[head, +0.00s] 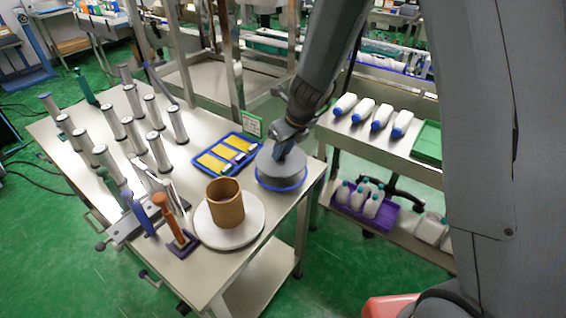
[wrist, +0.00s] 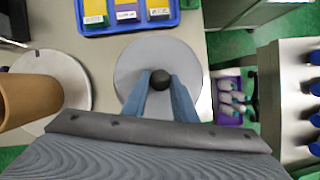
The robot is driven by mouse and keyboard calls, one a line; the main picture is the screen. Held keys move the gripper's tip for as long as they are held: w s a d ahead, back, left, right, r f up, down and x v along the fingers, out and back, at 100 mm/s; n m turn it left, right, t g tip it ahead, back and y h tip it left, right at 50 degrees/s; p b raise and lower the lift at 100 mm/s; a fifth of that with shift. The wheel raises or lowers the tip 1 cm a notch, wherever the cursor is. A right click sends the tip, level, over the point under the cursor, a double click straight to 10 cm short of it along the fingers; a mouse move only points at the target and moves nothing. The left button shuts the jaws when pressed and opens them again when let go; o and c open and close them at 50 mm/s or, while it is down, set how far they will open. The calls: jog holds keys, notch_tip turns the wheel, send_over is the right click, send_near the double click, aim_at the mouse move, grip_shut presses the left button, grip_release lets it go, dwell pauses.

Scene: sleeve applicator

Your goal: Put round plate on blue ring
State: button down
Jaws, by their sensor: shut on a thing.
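The round plate (head: 268,165) is a grey disc at the right end of the steel table. In the wrist view the round plate (wrist: 140,62) shows from above, with a dark round knob (wrist: 160,77) at its middle. My gripper (head: 285,148) is above the plate, and its two blue-grey fingers (wrist: 161,84) are shut on the knob. The blue ring (head: 282,189) shows around the plate's lower edge in the head view. The plate covers most of it, and I cannot tell whether they touch. The ring is hidden in the wrist view.
A brown cylinder (head: 225,203) stands on a pale disc (head: 245,238) left of the plate. A blue tray (head: 205,174) with yellow cards is close behind. Several metal cylinders (head: 159,152) fill the table's left. A shelf with white bottles (head: 381,117) is at right.

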aim_at(284, 156)
jog(key=shift+f+b, duration=1.05)
jog(key=shift+f, duration=0.85)
jog(key=shift+f, duration=0.15)
jog(key=c, duration=1.4)
grip_release()
jog(key=shift+c, duration=0.2)
jog(key=shift+r, duration=0.2)
jog(key=p+v, duration=0.4)
jog(key=v, duration=0.8)
